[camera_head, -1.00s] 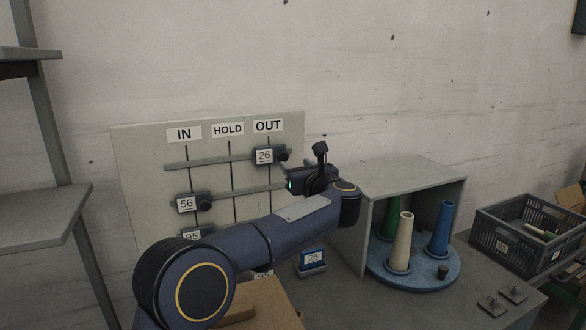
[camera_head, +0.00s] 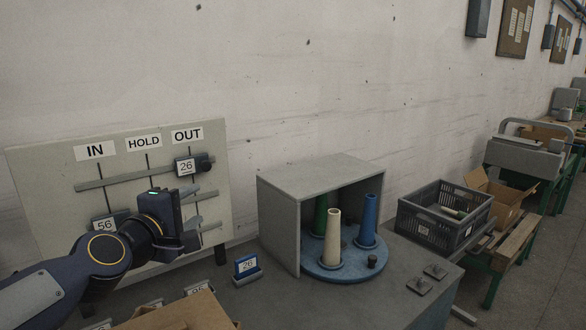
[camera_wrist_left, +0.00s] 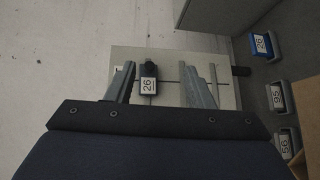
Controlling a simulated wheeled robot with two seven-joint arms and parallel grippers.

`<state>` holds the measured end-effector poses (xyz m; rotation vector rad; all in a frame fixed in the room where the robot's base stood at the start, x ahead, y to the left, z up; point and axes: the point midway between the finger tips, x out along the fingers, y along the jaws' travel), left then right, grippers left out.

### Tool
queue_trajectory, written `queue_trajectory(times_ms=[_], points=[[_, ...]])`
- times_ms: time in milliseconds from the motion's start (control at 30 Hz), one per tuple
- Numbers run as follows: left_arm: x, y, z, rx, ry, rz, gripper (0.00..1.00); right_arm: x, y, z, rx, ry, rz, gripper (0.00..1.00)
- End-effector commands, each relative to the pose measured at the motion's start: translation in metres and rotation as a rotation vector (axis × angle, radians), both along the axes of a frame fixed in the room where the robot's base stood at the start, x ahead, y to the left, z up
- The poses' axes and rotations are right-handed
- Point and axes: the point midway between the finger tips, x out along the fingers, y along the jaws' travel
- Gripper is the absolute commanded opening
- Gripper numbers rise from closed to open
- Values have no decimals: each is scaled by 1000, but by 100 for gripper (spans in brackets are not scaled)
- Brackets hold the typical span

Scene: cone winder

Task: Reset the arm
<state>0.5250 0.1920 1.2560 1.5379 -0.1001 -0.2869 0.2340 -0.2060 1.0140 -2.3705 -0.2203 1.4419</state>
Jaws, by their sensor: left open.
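My left arm comes in from the lower left in the head view, and its gripper (camera_head: 188,235) is in front of the board (camera_head: 222,140) marked IN, HOLD and OUT. In the left wrist view the two fingers of the gripper (camera_wrist_left: 157,88) are apart with nothing held. The slider tagged 26 (camera_head: 186,165) sits under OUT on the top rail, and it shows between the fingers in the left wrist view (camera_wrist_left: 149,86), beyond them. The slider tagged 56 (camera_head: 104,224) sits under IN, partly behind my arm. Lower sliders are hidden. My right gripper is not in view.
A grey open box (camera_head: 280,225) on the bench covers part of a blue turntable (camera_head: 325,272) with green, cream and blue cones. A blue tag holder marked 26 (camera_head: 247,267) stands left of it. A grey crate (camera_head: 420,228) is at the right. A cardboard box (camera_head: 215,315) is in front.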

Motion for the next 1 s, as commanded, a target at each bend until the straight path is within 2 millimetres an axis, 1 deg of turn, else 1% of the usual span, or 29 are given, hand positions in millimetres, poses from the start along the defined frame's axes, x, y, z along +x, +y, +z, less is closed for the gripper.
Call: queue_trajectory(times_ms=[33,67,100,167,200,267,300,367,400,500,533,600,700,800,1000], points=[[-29,2,-18,123,30,-58,48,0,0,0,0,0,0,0],[-44,2,-30,199,50,-97,48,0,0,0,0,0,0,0],[-64,1,-47,295,78,-149,48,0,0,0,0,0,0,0],[-94,1,-72,428,118,-227,48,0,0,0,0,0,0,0],[-114,2,-89,511,144,-278,48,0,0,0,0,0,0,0],[-143,2,-114,627,184,-355,48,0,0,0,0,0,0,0],[-163,3,-132,700,212,-408,48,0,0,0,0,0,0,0],[-191,5,-156,800,253,-485,48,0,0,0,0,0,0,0],[-209,6,-172,860,278,-535,48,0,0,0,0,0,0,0],[-248,9,-205,980,335,-647,48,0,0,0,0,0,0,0],[-258,10,-213,1009,350,-677,48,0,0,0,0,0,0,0],[-277,12,-229,1062,378,-736,48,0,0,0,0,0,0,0],[-294,14,-243,1107,406,-794,48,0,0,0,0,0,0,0],[-292,14,-243,1056,429,-773,48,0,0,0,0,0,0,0],[-292,14,-242,1046,429,-768,48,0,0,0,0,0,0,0]])
